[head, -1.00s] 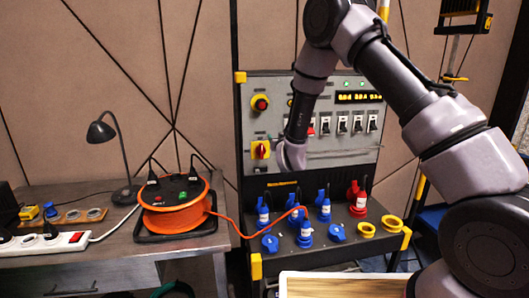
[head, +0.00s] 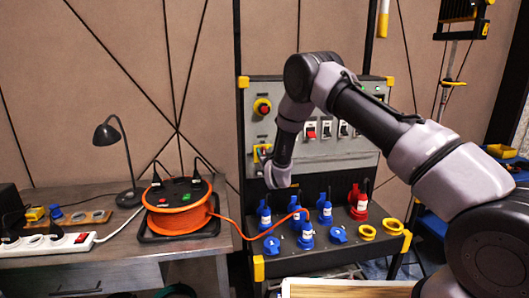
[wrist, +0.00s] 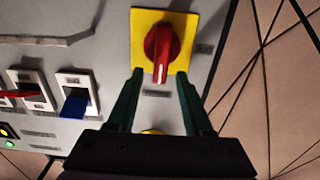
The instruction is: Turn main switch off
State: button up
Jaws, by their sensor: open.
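The main switch is a red rotary knob on a yellow square plate (head: 257,152) at the left side of the grey panel, partly hidden behind my arm in the head view. In the wrist view the red knob (wrist: 161,48) is clear, its handle upright in the picture with a white mark at the lower end. My gripper (wrist: 159,76) is open and empty. Its two dark fingers point at the plate, with their tips on either side of the knob's lower end in the picture. I cannot tell the remaining distance or any contact.
A red emergency button (head: 262,107) on yellow sits above the switch. Breaker switches (head: 327,130) stand to its right on the panel (head: 345,160). Blue and red plugs sit on the ledge below. An orange cable reel (head: 180,215) and a lamp (head: 107,133) stand on the left table.

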jog(key=shift+w+a, duration=0.1)
jog(key=shift+w, duration=0.35)
grip_shut()
jog(key=shift+a, duration=0.1)
jog(key=shift+s+a+f+n, duration=0.15)
jog(key=shift+a+f+n, duration=0.35)
jog(key=shift+n, duration=2.5)
jog(key=shift+s+a+f+n, duration=0.15)
jog(key=shift+a+f+n, duration=0.4)
jog(key=shift+n, duration=2.45)
jog(key=shift+s+a+f+n, duration=0.15)
jog(key=shift+a+f+n, duration=0.35)
jog(key=shift+n, duration=2.5)
jog(key=shift+d+f, duration=0.15)
